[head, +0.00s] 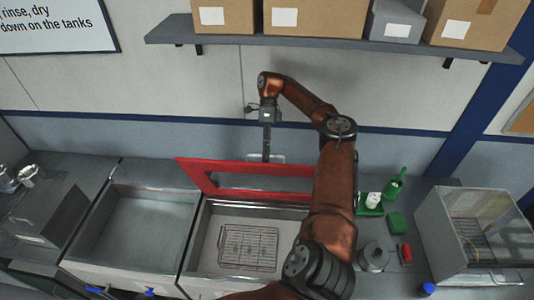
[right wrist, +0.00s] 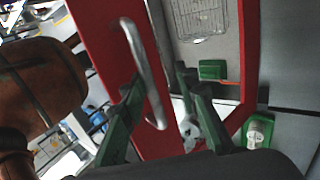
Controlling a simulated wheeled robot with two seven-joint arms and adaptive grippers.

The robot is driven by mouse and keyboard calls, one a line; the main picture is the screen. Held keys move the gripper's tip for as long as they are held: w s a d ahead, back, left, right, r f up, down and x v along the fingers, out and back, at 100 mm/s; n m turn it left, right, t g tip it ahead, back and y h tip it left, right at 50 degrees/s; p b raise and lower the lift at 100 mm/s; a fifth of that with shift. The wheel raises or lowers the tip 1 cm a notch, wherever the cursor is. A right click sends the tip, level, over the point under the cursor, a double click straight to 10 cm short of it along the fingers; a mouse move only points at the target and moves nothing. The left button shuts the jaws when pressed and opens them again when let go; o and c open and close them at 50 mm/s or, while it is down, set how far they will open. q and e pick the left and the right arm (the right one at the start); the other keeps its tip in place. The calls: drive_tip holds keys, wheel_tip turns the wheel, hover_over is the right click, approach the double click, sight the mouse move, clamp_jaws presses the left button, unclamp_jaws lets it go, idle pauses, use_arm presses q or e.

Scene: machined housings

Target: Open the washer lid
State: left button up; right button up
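The washer lid (head: 250,182) is a red frame with a window, raised and tilted up at the back of the right-hand tank (head: 207,238). It fills much of the right wrist view (right wrist: 98,40), where its pale bar handle (right wrist: 143,62) runs down between my fingers. My right gripper (head: 266,150) is at the lid's top edge by the handle. In the right wrist view its green fingers (right wrist: 158,88) are apart, on either side of the handle's lower end; I cannot tell if they touch it. My left gripper is not in view.
A wire basket (head: 248,248) lies in the tank. An open tank (head: 145,228) is to the left. A shelf with boxes (head: 300,18) hangs above the arm.

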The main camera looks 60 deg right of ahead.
drive_tip(key=shift+w+d, duration=0.15)
drive_tip(key=shift+w, duration=0.05)
wheel_tip(320, 180, up, 10)
idle(1.4)
idle(0.6)
